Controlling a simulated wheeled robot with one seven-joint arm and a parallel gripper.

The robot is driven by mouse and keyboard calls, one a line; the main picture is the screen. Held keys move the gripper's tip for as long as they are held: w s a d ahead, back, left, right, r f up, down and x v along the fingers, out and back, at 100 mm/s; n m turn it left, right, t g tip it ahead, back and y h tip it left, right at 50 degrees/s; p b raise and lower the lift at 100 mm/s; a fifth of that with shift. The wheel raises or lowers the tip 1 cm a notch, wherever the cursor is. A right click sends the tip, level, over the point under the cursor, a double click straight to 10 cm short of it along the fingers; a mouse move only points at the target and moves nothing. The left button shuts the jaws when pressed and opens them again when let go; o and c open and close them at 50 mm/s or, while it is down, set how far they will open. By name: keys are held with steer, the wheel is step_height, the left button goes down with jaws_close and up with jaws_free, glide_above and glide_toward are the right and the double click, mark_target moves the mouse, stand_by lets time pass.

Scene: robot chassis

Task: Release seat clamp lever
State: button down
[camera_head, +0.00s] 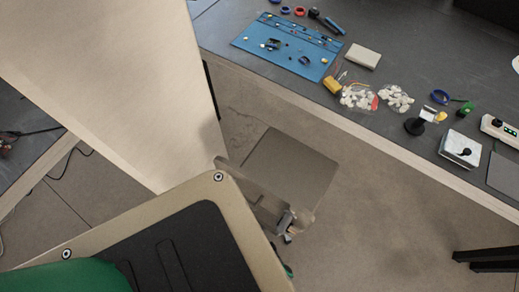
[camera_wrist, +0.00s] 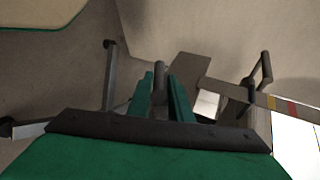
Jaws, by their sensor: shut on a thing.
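In the wrist view, the two green fingers of my gripper (camera_wrist: 160,92) are closed around a dark grey upright piece (camera_wrist: 158,74), apparently the lever. Its lower end is hidden behind the dark front edge of the gripper body. A flat grey-brown plate (camera_wrist: 192,72) stands just right of the fingers. In the head view, a small metal bracket or clamp part (camera_head: 286,222) shows just past a beige-framed black panel. The fingers are not clearly visible in the head view, so I cannot tell the lever's angle there.
A dark arm with a looped end (camera_wrist: 262,72) stands right of the fingers, and a thin dark post (camera_wrist: 109,75) stands left. In the head view, a workbench (camera_head: 400,35) with a blue mat (camera_head: 262,51) and small parts runs along the upper right. Open floor (camera_head: 370,230) lies below it.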

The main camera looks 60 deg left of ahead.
steer(key=shift+w+r, duration=0.1)
steer(key=shift+w, duration=0.05)
stand_by(0.3)
steer(key=shift+a, duration=0.1)
steer(key=c, duration=1.7)
jaws_free()
steer(key=shift+c, duration=0.2)
steer(key=shift+s, duration=0.2)
steer(key=v, duration=1.1)
steer(key=shift+w+f, duration=0.15)
steer(key=shift+f, duration=0.1)
